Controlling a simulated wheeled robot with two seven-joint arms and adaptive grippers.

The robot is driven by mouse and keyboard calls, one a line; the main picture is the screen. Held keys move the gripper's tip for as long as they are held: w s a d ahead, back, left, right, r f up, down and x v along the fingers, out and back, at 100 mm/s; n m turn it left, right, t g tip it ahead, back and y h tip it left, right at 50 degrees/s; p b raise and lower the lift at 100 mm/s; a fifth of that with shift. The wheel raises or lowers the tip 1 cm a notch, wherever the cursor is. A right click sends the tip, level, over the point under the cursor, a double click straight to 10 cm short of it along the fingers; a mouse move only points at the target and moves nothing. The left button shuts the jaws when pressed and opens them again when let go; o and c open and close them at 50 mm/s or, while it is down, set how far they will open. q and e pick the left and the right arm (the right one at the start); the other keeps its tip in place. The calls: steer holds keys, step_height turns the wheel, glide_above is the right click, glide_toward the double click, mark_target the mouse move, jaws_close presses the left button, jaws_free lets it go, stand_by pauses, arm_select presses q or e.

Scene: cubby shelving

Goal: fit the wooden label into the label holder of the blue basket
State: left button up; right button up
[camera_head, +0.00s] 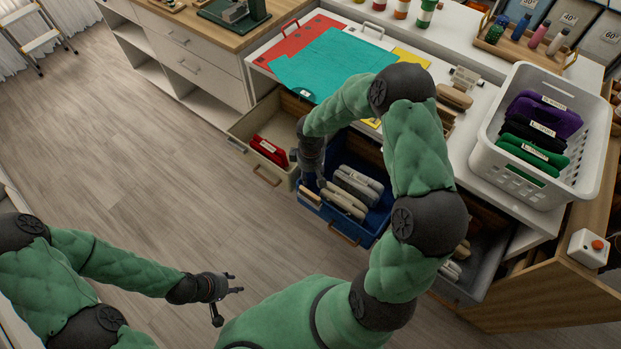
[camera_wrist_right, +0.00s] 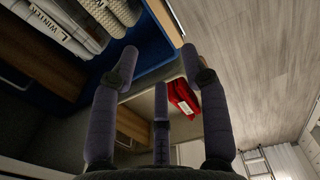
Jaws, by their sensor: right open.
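The blue basket (camera_head: 364,232) is a pulled-out drawer under the counter, holding grey and beige folded items. A small light-wood piece, apparently the wooden label (camera_head: 310,197), lies at the left end of its front. The label holder is too small to make out there, so I cannot tell how the label sits. My right gripper (camera_head: 310,178) is just above that end, pointing down, with its fingers apart. In the right wrist view my open right gripper (camera_wrist_right: 165,68) has nothing visible between its fingertips, with the blue wall (camera_wrist_right: 154,54) beside them. My left gripper (camera_head: 236,284) is open and empty above the floor.
A beige basket (camera_head: 250,125) with a red item (camera_head: 269,150) is left of the blue one. A grey basket (camera_head: 465,290) is to its right. A white basket (camera_head: 486,160) stands on the counter. The floor at left is clear.

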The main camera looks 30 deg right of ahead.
steer(key=s+a+f+m+y, duration=0.2)
steer(key=s+a+f, duration=0.3)
steer(key=s+a, duration=0.3)
steer(key=s+a+f+m+y, duration=0.2)
steer(key=s+a+f+m, duration=0.2)
steer(key=s+a, duration=0.5)
steer(key=shift+a+f+m, duration=0.4)
steer(key=shift+a, duration=0.25)
steer(key=shift+c, duration=0.7)
steer(key=shift+d, duration=0.1)
